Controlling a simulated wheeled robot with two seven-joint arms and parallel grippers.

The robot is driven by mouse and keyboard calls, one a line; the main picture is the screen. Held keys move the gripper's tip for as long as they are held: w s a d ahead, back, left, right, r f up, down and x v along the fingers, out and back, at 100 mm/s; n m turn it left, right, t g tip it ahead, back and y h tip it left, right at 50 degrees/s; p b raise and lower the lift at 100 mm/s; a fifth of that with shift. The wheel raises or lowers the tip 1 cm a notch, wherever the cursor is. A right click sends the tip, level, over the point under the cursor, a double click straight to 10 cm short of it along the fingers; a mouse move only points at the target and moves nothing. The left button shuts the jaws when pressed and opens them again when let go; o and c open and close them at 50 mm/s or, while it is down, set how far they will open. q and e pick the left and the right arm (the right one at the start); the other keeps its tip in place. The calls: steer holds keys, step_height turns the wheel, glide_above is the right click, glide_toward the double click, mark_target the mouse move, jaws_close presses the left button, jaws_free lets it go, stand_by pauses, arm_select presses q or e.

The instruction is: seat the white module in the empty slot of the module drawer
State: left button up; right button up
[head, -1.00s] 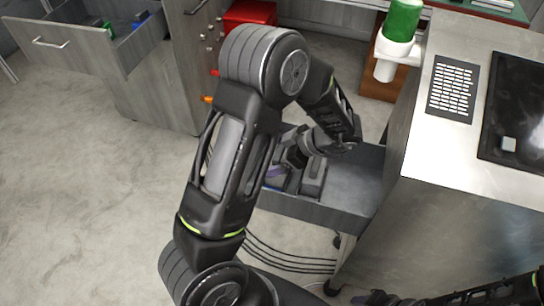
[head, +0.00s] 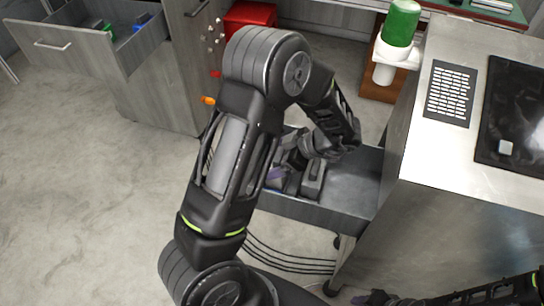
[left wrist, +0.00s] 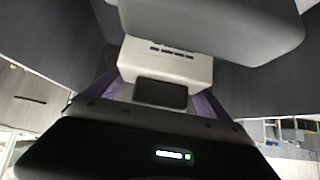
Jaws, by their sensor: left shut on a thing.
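The white module (left wrist: 168,62) shows in the left wrist view, with dark vents and a dark panel on its face. My left gripper (left wrist: 160,92) is shut on it, with a purple finger at each side. In the head view my left gripper (head: 278,175) is down at the open module drawer (head: 350,190), mostly hidden behind my arm. The white module cannot be made out there. A dark grey block (head: 314,178) stands in the drawer beside the gripper. The empty slot is hidden. My right gripper (head: 376,298) is at the bottom edge, too dark to read.
A steel counter (head: 437,150) stands right of the drawer, with a green bottle (head: 401,24) in a white holder at its corner. Another drawer (head: 75,48) hangs open at upper left. A red box (head: 250,16) is behind. Cables lie on the floor below the module drawer.

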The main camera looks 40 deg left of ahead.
stand_by(0.8)
arm_select(q)
steer(key=shift+p, duration=0.6)
steer(key=shift+f, duration=0.45)
steer(key=o, duration=1.5)
